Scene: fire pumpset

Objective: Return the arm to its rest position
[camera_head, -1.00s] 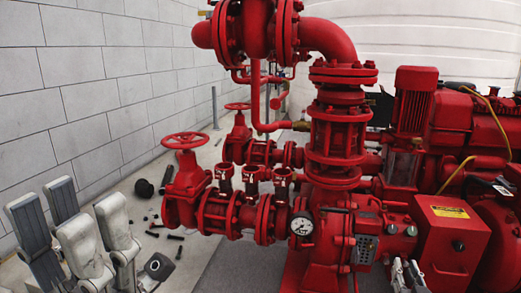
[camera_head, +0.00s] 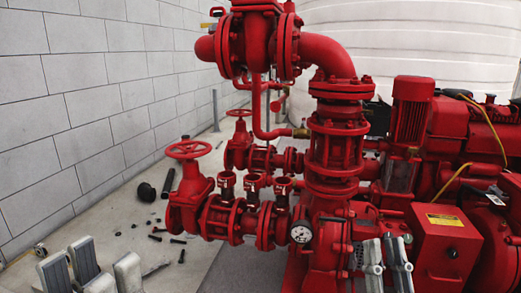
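My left gripper (camera_head: 93,272) is at the bottom left edge of the head view, its grey and white fingers pointing up. A gap shows between its fingers and nothing is held in it. It is over the floor, left of the pumpset. My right gripper (camera_head: 387,265) is at the bottom right of centre, in front of the red pump body. Its light grey fingers point up, seen nearly edge-on, so their opening is unclear. No object is seen in it. Both arms are mostly out of view below.
The red pumpset fills the middle and right, with a valve handwheel (camera_head: 188,149), pressure gauge (camera_head: 301,234) and red control box (camera_head: 446,245). Dark loose parts (camera_head: 168,184) lie on the floor left of it. A grey block wall (camera_head: 80,110) stands at the left.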

